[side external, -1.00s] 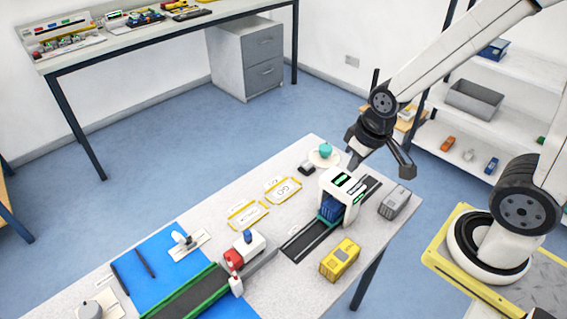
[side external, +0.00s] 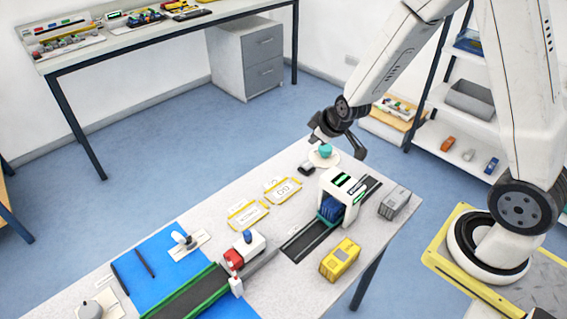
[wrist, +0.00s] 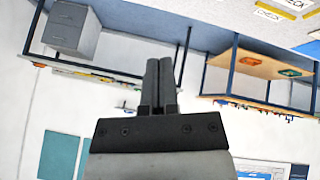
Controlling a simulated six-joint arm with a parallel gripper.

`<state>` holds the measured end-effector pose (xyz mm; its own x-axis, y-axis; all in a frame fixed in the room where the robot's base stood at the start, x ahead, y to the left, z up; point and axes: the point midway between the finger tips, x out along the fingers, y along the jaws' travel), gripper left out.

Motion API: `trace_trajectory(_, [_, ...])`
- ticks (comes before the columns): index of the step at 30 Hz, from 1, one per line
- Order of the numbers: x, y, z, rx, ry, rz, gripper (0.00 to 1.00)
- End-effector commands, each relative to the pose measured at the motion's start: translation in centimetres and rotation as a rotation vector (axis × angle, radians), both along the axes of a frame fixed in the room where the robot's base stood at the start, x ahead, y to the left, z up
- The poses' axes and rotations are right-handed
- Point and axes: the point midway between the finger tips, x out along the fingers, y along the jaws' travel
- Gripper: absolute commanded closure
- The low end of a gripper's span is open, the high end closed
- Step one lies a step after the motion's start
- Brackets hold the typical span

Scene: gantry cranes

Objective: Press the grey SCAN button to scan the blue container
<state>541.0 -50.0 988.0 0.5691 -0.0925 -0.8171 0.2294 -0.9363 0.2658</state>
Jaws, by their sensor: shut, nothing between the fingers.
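The blue container (side external: 331,207) sits in the opening of the white scanner arch (side external: 352,213), on a dark track. The arch has dark panels with green marks on top. A small dark block with a greyish top (side external: 306,168) sits on the table behind the arch, left of a pale round plate; I cannot read any SCAN label, so I cannot tell if it is the button. My gripper (side external: 314,139) is shut and empty, raised above the table's far edge near that block and plate. In the wrist view my closed fingers (wrist: 159,64) point up the picture with nothing between them.
A teal round object (side external: 325,150) rests on the pale plate (side external: 332,160). Yellow-edged cards (side external: 246,214) lie left of the arch. A red-and-white vehicle (side external: 243,249) stands nearer the front.

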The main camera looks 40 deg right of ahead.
Motion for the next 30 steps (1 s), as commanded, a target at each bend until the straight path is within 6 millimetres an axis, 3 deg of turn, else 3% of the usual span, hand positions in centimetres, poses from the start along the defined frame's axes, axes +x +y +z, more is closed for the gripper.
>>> trace_trajectory(6, [3.0,-2.4,-2.0,-0.118,-0.075,0.042,1.00])
trace_trajectory(12, [4.5,-3.9,-3.0,-0.202,-0.117,0.065,1.00])
trace_trajectory(30, [5.0,-4.5,-3.4,-0.238,-0.131,0.074,1.00])
